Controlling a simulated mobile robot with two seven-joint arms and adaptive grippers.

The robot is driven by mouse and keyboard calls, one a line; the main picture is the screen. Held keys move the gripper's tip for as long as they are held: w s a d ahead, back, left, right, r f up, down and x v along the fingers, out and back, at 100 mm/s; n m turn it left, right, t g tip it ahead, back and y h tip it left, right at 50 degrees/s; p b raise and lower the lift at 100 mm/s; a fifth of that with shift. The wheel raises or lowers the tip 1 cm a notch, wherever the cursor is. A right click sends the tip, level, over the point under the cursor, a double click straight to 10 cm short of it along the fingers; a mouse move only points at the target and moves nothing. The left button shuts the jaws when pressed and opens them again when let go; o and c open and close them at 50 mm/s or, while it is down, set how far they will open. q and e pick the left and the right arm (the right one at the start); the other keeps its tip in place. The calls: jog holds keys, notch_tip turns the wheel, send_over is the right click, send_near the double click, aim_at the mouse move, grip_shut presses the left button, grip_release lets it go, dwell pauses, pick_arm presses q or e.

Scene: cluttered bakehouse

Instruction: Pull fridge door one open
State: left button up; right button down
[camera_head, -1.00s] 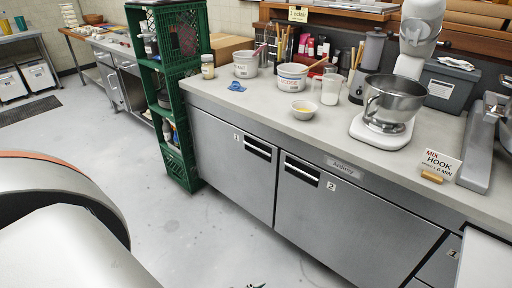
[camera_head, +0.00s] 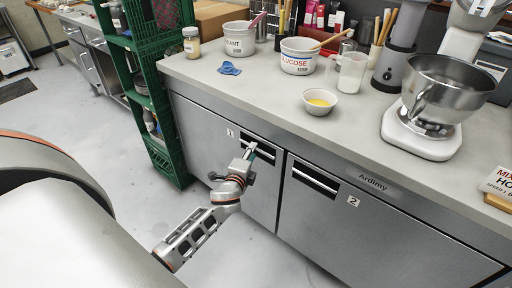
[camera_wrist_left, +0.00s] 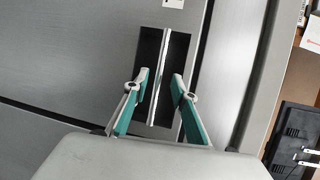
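Fridge door one (camera_head: 205,135) is the left grey metal door under the counter, marked with a "1" label; it looks shut. Its handle (camera_head: 262,153) is a pale bar across a dark recess near the door's top right. My left gripper (camera_head: 250,152) is at this handle and hides part of it. In the left wrist view, the handle bar (camera_wrist_left: 160,60) runs between the two green-lined fingers of my left gripper (camera_wrist_left: 161,80). The fingers are apart, with a gap on each side of the bar. My right gripper is not in view.
Fridge door two (camera_head: 350,235) is beside door one on the right. A green crate shelf (camera_head: 165,160) stands close to door one's left side. The counter (camera_head: 250,90) above holds tubs, a bowl and a mixer (camera_head: 420,140). The floor in front is clear.

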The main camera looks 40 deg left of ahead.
pick_arm(q)
jog(key=shift+b+x, duration=0.3)
jog(key=shift+x, duration=1.9)
jog(key=shift+f, duration=0.1)
grip_shut()
